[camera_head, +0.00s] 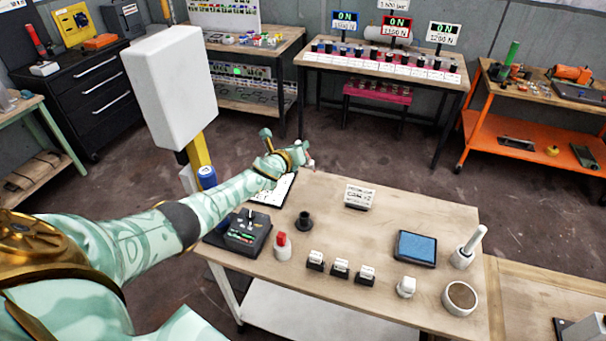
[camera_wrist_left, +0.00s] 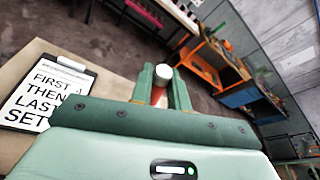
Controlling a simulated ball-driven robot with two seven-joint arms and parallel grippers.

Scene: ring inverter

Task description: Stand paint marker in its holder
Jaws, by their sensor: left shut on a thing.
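My left gripper (camera_head: 308,160) reaches over the back left part of the workbench, beside the clipboard. It is shut on the paint marker, which shows a white end and a red-orange body between the green fingers in the left wrist view (camera_wrist_left: 162,75). The lower part of the marker is hidden there by the gripper. A black cup with a wide base (camera_head: 304,221), which looks like the holder, stands on the bench, nearer the front than the gripper and apart from it. I cannot see inside it. My right gripper is not in view.
Several small blocks, a blue pad (camera_head: 415,247) and a round pot (camera_head: 459,298) stand right. The bench's middle is mostly clear.

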